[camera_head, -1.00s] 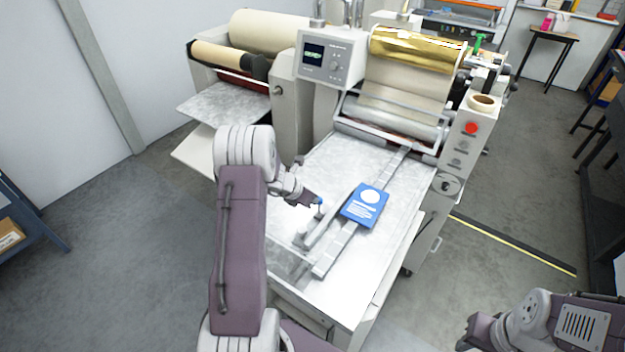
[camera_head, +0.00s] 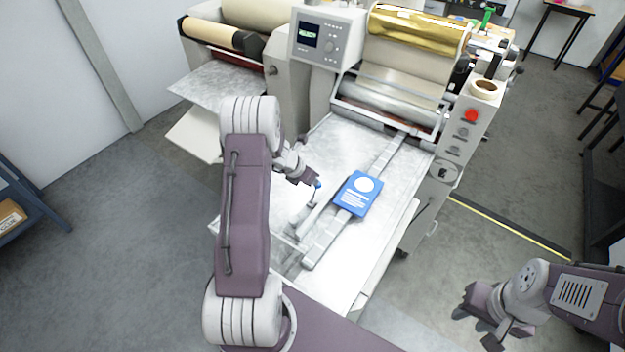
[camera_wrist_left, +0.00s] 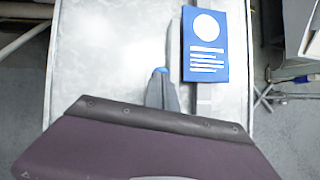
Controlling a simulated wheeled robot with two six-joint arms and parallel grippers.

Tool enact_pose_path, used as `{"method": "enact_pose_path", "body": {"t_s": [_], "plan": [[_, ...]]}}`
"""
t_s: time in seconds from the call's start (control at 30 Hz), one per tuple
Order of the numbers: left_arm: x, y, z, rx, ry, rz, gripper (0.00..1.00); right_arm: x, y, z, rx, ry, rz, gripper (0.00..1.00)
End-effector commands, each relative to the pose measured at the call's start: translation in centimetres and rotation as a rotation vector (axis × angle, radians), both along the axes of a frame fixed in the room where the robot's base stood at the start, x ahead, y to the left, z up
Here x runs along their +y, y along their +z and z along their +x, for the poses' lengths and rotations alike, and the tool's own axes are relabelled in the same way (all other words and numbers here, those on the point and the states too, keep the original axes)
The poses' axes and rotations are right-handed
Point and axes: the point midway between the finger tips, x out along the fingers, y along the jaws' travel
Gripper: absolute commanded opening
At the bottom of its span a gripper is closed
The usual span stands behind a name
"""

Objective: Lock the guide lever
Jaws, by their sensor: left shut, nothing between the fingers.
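The guide lever (camera_head: 301,218) looks like a short pale grey bar on the machine's metal feed table, left of the long guide rail (camera_head: 325,238). Whether it is locked I cannot tell. My left gripper (camera_head: 317,185) is shut and empty, its blue-tipped end just above the lever's far end; contact cannot be told. In the left wrist view its grey fingers with a blue tip (camera_wrist_left: 160,75) point towards the table, and its body hides what lies below. A blue booklet (camera_head: 357,194) lies over the rail, also seen in the left wrist view (camera_wrist_left: 204,62). My right gripper (camera_head: 488,318) hangs away from the table at lower right.
The control box (camera_head: 322,37), gold foil roll (camera_head: 415,30) and rollers stand behind the table. A red button (camera_head: 471,116) and tape roll (camera_head: 484,88) are on the right side panel. Bare metal table surface (camera_head: 345,145) lies beyond the lever.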

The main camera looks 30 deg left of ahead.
Motion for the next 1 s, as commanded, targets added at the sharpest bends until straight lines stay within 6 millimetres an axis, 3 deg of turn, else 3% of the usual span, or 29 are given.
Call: {"method": "enact_pose_path", "body": {"t_s": [0.43,0.57,1.0], "plan": [[0.0,0.1,0.0,0.0,0.001,-0.001,0.0,0.0,0.1,0.0,0.0,0.0,0.0,0.36],[0.1,0.9,0.0,0.0,0.0,0.0,0.0,0.0,0.8,0.0,0.0,0.0,0.0,0.36],[0.7,9.3,-0.7,0.0,-0.009,-0.001,0.0,0.0,8.4,0.0,0.0,0.0,0.0,0.36]]}}
